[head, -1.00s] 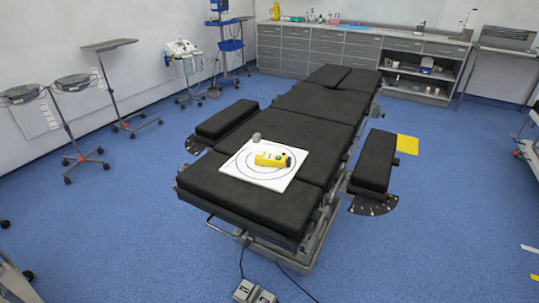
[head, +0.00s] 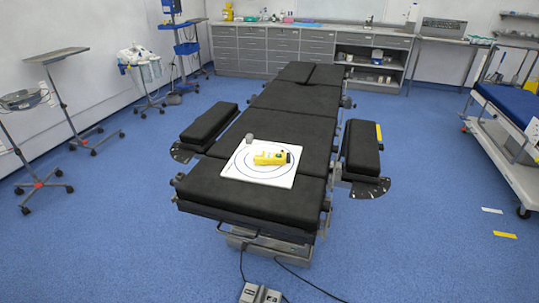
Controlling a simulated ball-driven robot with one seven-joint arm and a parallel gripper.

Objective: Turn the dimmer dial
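A yellow device (head: 270,158) lies on a white square board (head: 240,172) marked with dark circles, on the near part of the black operating table (head: 250,200). A small green patch and a dark part with a red spot show near the device's right end. Which part is the dimmer dial is too small to tell. A small grey cylinder (head: 249,139) stands at the board's far left edge. My gripper and arm are not in the head view.
Padded arm boards (head: 207,122) and (head: 362,149) stick out on both sides of the table. A foot pedal (head: 260,293) with cables lies on the floor in front. Stands are at left, a trolley (head: 510,115) at right. Blue floor around the table is largely free.

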